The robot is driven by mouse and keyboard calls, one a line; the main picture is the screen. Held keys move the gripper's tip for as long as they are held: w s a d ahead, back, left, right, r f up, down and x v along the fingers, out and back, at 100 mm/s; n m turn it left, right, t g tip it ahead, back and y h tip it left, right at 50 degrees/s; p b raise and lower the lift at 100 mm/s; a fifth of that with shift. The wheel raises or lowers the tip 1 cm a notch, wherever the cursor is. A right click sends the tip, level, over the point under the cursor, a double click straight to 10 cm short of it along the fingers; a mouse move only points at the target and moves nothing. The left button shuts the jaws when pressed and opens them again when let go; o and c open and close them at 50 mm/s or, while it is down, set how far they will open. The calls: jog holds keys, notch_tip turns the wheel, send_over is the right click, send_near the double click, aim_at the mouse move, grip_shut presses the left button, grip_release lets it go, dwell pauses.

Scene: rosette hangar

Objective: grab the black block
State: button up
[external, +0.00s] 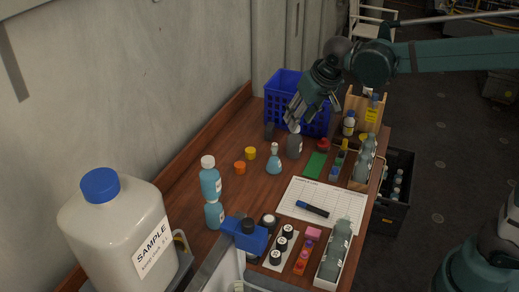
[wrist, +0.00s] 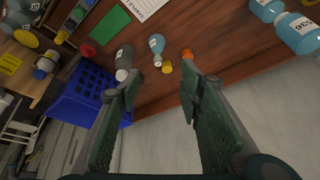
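My gripper (external: 292,121) hangs above the table to the right of the block, close to the grey bottle (external: 294,145). In the wrist view my gripper (wrist: 160,82) is open, its two green-padded fingers wide apart with nothing between them.
A small blue bottle (external: 274,160), a yellow cap (external: 250,153) and an orange cap (external: 240,167) stand nearby. The wall (external: 190,70) borders the table.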

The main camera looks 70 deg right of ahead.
jog(key=w+d+f+m+g+h+p, duration=0.1)
jog(key=w+d+f+m+p, duration=0.15)
jog(key=w+d, duration=0.7)
jog(key=m+g+h+p, duration=0.1)
jog(key=m+g+p, duration=0.1)
jog(key=m+p, duration=0.4)
send_over(270, 126)
jog(key=a, duration=0.4)
notch_tip(270, 126, down, 9)
jog(key=shift+g, duration=0.3)
jog(key=f, duration=0.8)
jog(key=shift+s+d+f, duration=0.2)
jog(key=shift+d+f, duration=0.05)
jog(key=shift+f, duration=0.35)
jog(key=shift+f, duration=0.1)
jog(key=shift+x, duration=1.25)
jog(key=shift+b+x, duration=0.3)
jog(key=shift+x, duration=2.25)
